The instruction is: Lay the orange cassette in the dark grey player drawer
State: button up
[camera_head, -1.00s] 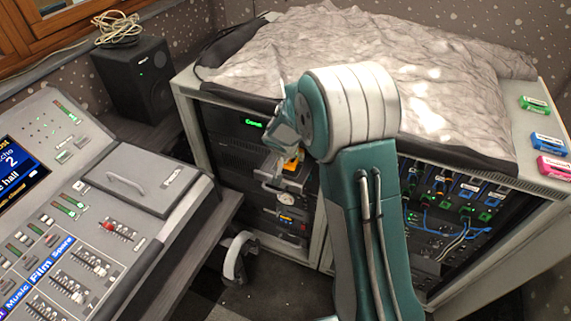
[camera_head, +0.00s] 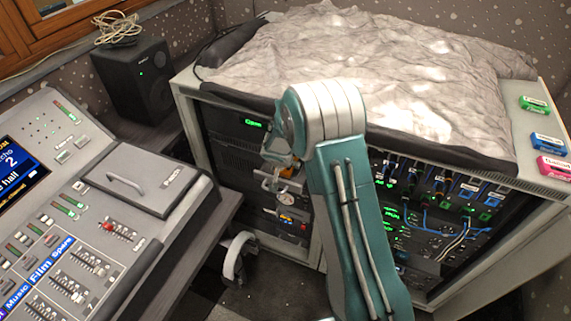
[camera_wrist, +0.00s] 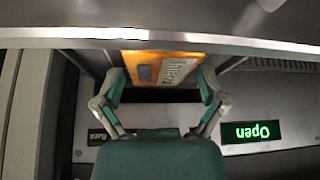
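The orange cassette (camera_wrist: 163,68), with a pale label, lies between the two fingers of my gripper (camera_wrist: 163,82) in the wrist view. The finger pads sit against its left and right sides. In the head view, the cassette is a small orange patch (camera_head: 288,172) below my gripper (camera_head: 278,160). The dark grey player drawer (camera_head: 270,184) sticks out of the rack just under it. The arm partly hides this spot, and I cannot tell whether the cassette touches the drawer floor. A grey metal edge crosses the top of the wrist view.
A green "Open" display (camera_head: 253,124) is on the rack above the drawer. Green (camera_head: 534,104), blue (camera_head: 548,141) and pink (camera_head: 554,168) cassettes lie on the rack top at right. A mixing desk (camera_head: 100,235) stands at left, and a crumpled grey cover (camera_head: 400,55) lies over the rack.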

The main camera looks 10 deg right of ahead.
jog(key=shift+r, duration=0.1)
dwell(0.3)
jog(key=s+d+v, duration=0.1)
jog(key=d+v, duration=0.2)
jog(key=v, duration=0.8)
jog(key=s+d+v, duration=0.1)
jog(key=d+v, duration=0.1)
jog(key=v, duration=0.9)
jog(key=s+r+n+y, duration=0.1)
jog(key=s+r, duration=0.4)
jog(key=s, duration=0.7)
jog(key=s+r+n+y, duration=0.1)
jog(key=s+r+n, duration=0.3)
jog(key=s, duration=0.9)
jog(key=shift+r+y, duration=0.4)
jog(key=shift+r, duration=0.25)
jog(key=shift+w, duration=0.1)
